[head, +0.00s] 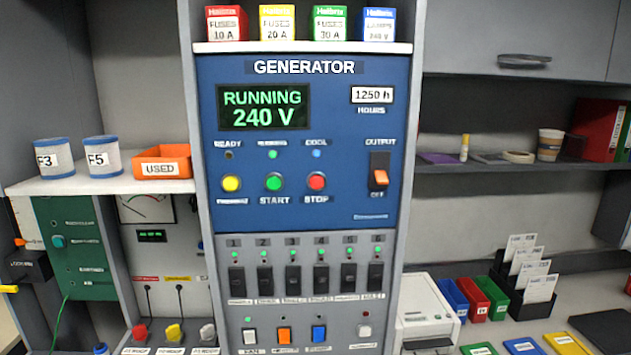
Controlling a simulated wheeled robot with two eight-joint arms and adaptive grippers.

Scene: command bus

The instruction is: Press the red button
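The red button (317,182) is a round push button above the STOP label on the blue generator panel (235,200). It sits right of the green START button (274,182) and the yellow button (231,184). A small blue lamp is above it. The display (264,107) reads RUNNING 240 V. Neither of my grippers is in the head view, and nothing covers the red button.
An orange output switch (379,178) is right of the buttons. A row of black breakers (293,279) and coloured rocker switches are below. Fuse boxes (277,24) stand above. Shelves flank the panel. The space before the panel looks clear.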

